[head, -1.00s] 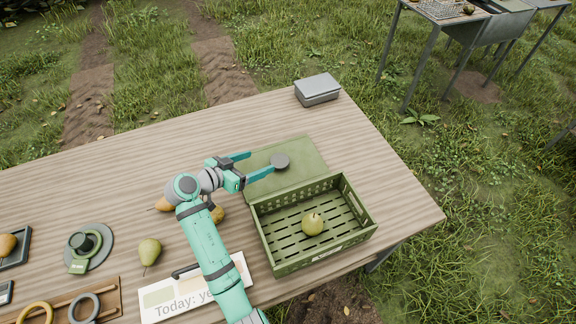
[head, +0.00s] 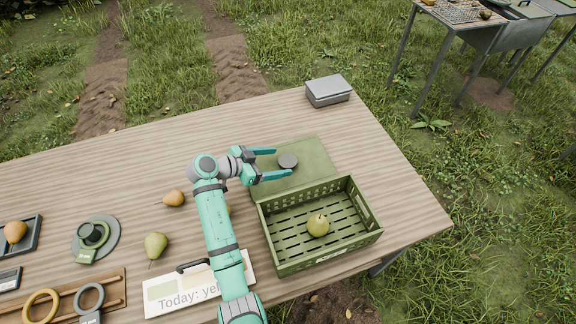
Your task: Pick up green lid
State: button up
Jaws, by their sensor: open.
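The green lid (head: 316,158) is a flat olive panel lying on the table behind the crate, with a round grey knob (head: 288,161) on top. My gripper (head: 276,164) is open, with its two teal fingers pointing right over the lid. The knob is at the fingertips, and I cannot tell whether the fingers touch it. The arm hides the lid's left part. The green slatted crate (head: 366,232) stands open in front of the lid with one green pear (head: 318,225) inside.
A grey box (head: 328,90) stands at the back right corner. A pear (head: 156,245), an orange-brown fruit (head: 174,198), a sign (head: 165,296) and a round grey-green device (head: 95,238) lie left of the arm. The table's back middle is clear.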

aim_at(285, 161)
jog(key=shift+x, duration=1.75)
jog(key=c, duration=1.3)
jog(key=shift+o, duration=0.2)
